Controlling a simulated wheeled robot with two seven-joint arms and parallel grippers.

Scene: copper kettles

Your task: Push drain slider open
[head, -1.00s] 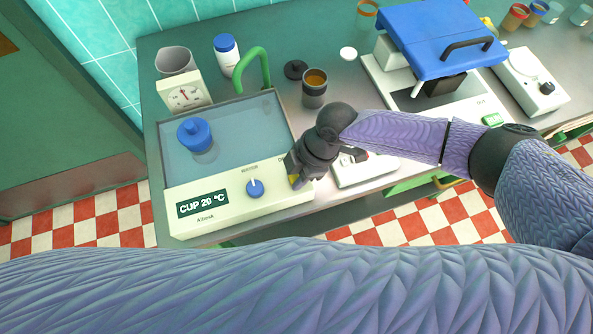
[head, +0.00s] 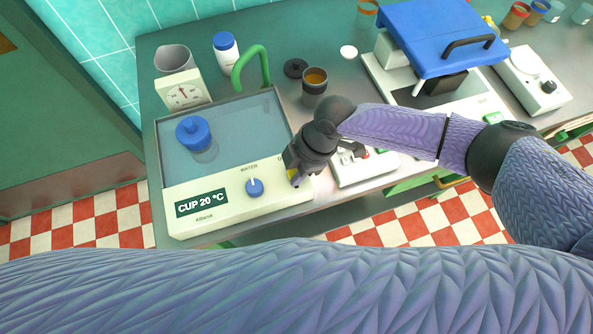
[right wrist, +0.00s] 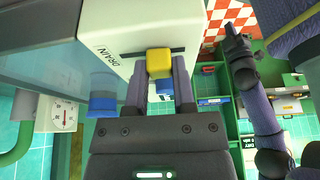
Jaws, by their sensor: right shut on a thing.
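The drain slider is a yellow knob (right wrist: 158,62) on a dark slot beside the word DRAIN, on the cream front panel (head: 222,205) of a water bath. My right gripper (right wrist: 158,85) is shut on this knob, with one dark finger on each side. In the head view my right gripper (head: 294,178) is at the panel's right end and hides most of the slider and its label. A dark hand on a purple arm, seemingly my left gripper (right wrist: 234,32), shows small in the right wrist view; its jaws are unclear.
The bath holds water and a blue-lidded vessel (head: 194,133). A green pipe (head: 252,66) rises behind. A cup (head: 314,82) and a white device (head: 365,170) stand to the right.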

